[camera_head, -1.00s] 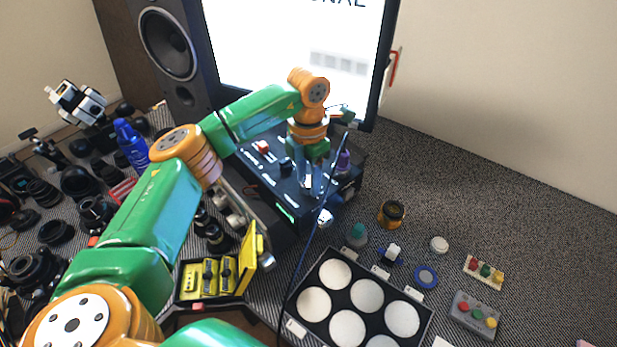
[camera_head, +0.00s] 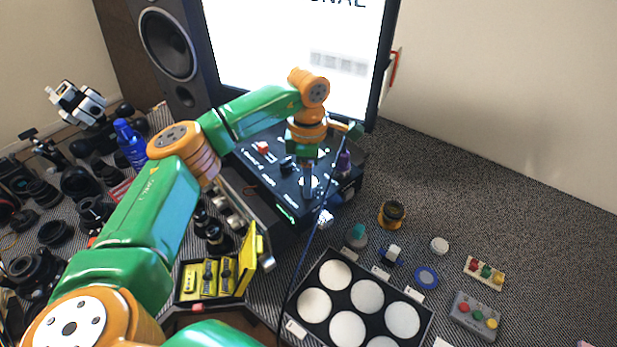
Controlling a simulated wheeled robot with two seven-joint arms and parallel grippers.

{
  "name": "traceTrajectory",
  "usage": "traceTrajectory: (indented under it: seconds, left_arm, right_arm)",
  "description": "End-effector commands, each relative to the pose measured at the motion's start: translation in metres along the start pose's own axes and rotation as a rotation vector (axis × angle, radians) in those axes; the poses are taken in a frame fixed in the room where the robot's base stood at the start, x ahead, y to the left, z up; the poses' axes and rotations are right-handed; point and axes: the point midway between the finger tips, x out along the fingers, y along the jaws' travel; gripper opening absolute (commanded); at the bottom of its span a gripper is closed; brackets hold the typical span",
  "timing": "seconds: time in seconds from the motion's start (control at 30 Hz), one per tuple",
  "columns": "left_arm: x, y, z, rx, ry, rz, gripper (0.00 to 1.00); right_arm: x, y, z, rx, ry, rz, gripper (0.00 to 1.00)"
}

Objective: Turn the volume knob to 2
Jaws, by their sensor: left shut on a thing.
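A black control box (camera_head: 262,178) with knobs and small white labels stands below the monitor. My left gripper (camera_head: 308,188) points down at the right part of its top panel. It is shut on a small knob there, which the fingers mostly hide; I cannot read its setting. A red knob (camera_head: 262,147), a dark knob (camera_head: 287,164) and a purple knob (camera_head: 344,161) also show on the box. A green lit display (camera_head: 286,214) is on its front edge. My right gripper is not in view.
A monitor (camera_head: 290,50) and a speaker (camera_head: 167,45) stand behind. A black tray with white discs (camera_head: 326,262) lies in front, near a yellow case (camera_head: 250,262). Lens parts crowd the left. A thin dark cable or rod crosses before the box.

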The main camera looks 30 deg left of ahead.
Motion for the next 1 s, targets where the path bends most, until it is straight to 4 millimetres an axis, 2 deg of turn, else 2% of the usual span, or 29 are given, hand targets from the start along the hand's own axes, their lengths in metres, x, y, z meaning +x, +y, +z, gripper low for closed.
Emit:
traceTrajectory:
  seconds: [0.5, 0.53, 0.63, 0.9, 1.0]
  left_arm:
    - [-0.0023, 0.0013, 0.0006, 0.016, -0.005, 0.006, 0.00]
    - [-0.0023, 0.0013, 0.0006, 0.016, -0.005, 0.006, 0.49]
    - [-0.0021, 0.0012, 0.0005, 0.016, -0.004, 0.005, 0.76]
    - [-0.0010, 0.0006, 0.0003, 0.017, -0.002, 0.002, 0.77]
    - [-0.0080, 0.0011, 0.0008, 0.016, -0.004, 0.004, 0.77]
  right_arm:
    - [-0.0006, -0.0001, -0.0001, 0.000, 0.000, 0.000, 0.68]
    - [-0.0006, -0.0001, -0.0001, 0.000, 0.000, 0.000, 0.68]
    - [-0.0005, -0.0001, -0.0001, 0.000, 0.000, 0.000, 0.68]
    - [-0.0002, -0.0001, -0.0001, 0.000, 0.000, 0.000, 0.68]
    - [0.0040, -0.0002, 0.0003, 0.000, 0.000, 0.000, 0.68]
